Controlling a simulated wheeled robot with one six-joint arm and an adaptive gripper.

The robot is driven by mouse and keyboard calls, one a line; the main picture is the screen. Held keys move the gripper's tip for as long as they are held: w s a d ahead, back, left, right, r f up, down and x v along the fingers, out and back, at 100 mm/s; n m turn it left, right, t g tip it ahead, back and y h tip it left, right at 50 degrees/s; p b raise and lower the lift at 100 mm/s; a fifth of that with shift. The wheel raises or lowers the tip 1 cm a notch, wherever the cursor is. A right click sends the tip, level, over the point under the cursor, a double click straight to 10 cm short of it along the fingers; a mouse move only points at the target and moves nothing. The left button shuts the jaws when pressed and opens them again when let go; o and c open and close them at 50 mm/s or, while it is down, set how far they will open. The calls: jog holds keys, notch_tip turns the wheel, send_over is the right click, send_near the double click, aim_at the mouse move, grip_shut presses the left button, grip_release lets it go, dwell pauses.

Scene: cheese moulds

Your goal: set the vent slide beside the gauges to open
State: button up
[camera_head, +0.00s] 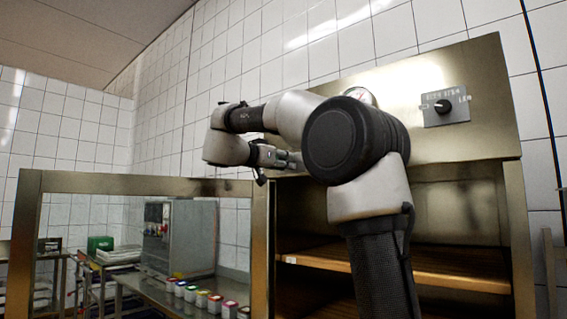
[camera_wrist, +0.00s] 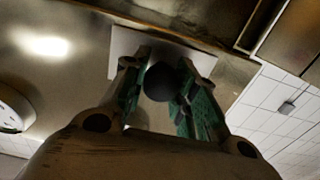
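In the wrist view the vent slide's dark round knob (camera_wrist: 163,82) stands out from a pale plate (camera_wrist: 122,42) on the metal panel. My gripper (camera_wrist: 165,85) has its two green-padded fingers drawn in on either side of the knob, with no clear gap at its sides, so it looks shut on it. In the head view my gripper (camera_head: 278,158) is at the cabinet's upper left, and my own arm hides the slide there. A round white gauge (camera_head: 360,95) shows beside my arm; a gauge also shows at the wrist view's left edge (camera_wrist: 12,108).
A dark rotary knob (camera_head: 443,106) on a grey plate is at the panel's right. The cabinet below is open, with a wooden shelf (camera_head: 430,275). Its glazed door (camera_head: 140,185) stands open at the left. Beyond it is a bench with several small colour-lidded pots (camera_head: 200,298).

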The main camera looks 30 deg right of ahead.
grip_shut()
jog(key=s+d, duration=0.4)
jog(key=s, duration=0.7)
jog(key=o, duration=0.7)
grip_release()
jog(key=shift+a, duration=0.15)
jog(key=v, duration=1.1)
jog(key=shift+s+a, duration=0.15)
jog(key=shift+a, duration=0.2)
